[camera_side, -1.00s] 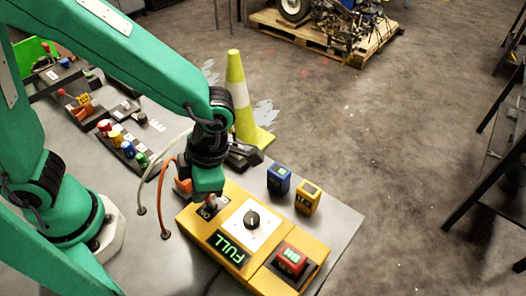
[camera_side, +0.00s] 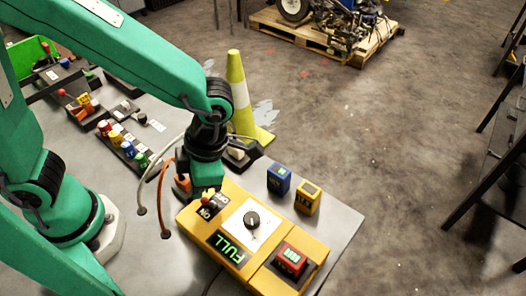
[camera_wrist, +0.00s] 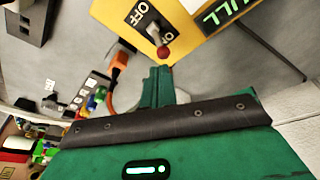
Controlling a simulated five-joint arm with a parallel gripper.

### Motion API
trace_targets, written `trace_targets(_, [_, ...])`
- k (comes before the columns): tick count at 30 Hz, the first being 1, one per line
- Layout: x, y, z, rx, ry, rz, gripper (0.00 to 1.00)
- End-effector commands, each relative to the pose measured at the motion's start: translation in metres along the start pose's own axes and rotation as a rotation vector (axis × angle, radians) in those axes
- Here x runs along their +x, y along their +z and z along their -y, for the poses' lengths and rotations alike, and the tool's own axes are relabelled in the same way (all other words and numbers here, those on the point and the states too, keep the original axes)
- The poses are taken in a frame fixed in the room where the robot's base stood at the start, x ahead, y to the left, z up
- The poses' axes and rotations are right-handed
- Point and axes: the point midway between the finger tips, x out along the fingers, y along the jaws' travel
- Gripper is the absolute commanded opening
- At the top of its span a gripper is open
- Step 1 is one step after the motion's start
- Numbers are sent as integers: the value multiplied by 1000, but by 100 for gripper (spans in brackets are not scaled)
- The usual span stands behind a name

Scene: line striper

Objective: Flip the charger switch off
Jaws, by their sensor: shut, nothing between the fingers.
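The charger (camera_side: 247,205) is a yellow box at the front of the table. Its switch is a lever with a red ball knob (camera_side: 207,201) on a dark plate marked ON and OFF. In the wrist view the red knob (camera_wrist: 163,51) leans to the ON end, partly covering that label; the OFF label (camera_wrist: 138,14) is clear. My gripper (camera_wrist: 158,72) is shut and empty, its tips just short of the knob; contact cannot be told. In the side view my gripper (camera_side: 198,192) is low beside the switch end, its tips partly hidden.
Blue (camera_side: 279,178) and yellow (camera_side: 307,197) batteries stand behind. An orange cable (camera_side: 164,205) hangs left of my gripper. A striped cone (camera_side: 240,95) stands behind.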

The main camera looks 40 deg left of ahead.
Motion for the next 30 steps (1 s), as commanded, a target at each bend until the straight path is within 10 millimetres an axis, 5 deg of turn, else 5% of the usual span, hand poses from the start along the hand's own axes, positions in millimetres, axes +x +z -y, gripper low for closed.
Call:
trace_targets(14, [2, -4, 0, 0, 0, 1, 0])
trace_targets(27, [18, -38, 0, 1, 6, 2, 0])
trace_targets(30, [3, -37, 1, 1, 6, 7, 0])
